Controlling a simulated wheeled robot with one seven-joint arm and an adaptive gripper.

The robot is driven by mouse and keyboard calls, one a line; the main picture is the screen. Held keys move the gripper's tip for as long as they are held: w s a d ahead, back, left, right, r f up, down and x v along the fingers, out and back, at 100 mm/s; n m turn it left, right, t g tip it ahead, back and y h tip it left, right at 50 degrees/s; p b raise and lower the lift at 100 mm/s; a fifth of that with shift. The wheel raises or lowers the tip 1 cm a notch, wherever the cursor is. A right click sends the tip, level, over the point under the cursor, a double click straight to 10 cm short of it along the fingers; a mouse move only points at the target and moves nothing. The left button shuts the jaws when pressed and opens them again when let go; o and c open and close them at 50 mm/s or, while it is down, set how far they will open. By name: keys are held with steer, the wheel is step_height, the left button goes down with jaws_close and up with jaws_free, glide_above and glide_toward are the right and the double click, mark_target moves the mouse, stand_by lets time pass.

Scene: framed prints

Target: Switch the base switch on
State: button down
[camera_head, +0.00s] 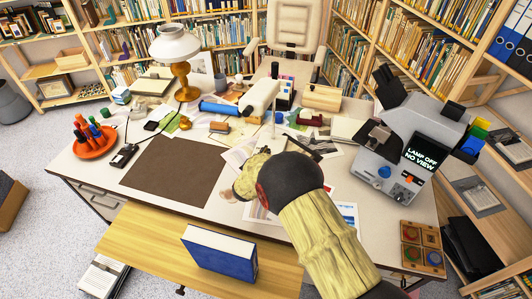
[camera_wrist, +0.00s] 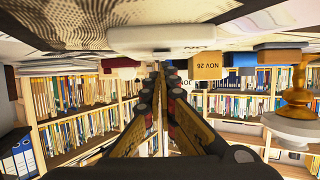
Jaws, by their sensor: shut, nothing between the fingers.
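A grey viewing device (camera_head: 374,156) stands at the right end of the desk. Its dark screen (camera_head: 421,151) reads "LAMP OFF NO VIEW". A blue knob (camera_head: 384,172) and small orange-red controls (camera_head: 407,180) sit on its lower front. I cannot tell which of these is the base switch or how it is set. My gripper (camera_wrist: 160,70) is shut and empty in the wrist view, apart from the device and facing the back bookshelves. In the head view my arm hides most of the gripper, over the middle of the desk, left of the device.
The desk (camera_head: 90,166) has a brown mat (camera_head: 176,169) and clutter at the back. A lamp (camera_head: 176,48) stands back left; a wooden tray with coloured discs (camera_head: 423,232) lies front right. A blue book (camera_head: 220,252) stands on the front board. The wrist view is upside down.

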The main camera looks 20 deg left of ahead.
steer(key=shift+f, duration=0.1)
steer(key=shift+s+f, duration=0.2)
steer(key=shift+f, duration=0.25)
steer(key=shift+r, duration=0.15)
steer(key=shift+r+p, duration=0.65)
steer(key=shift+p, duration=0.1)
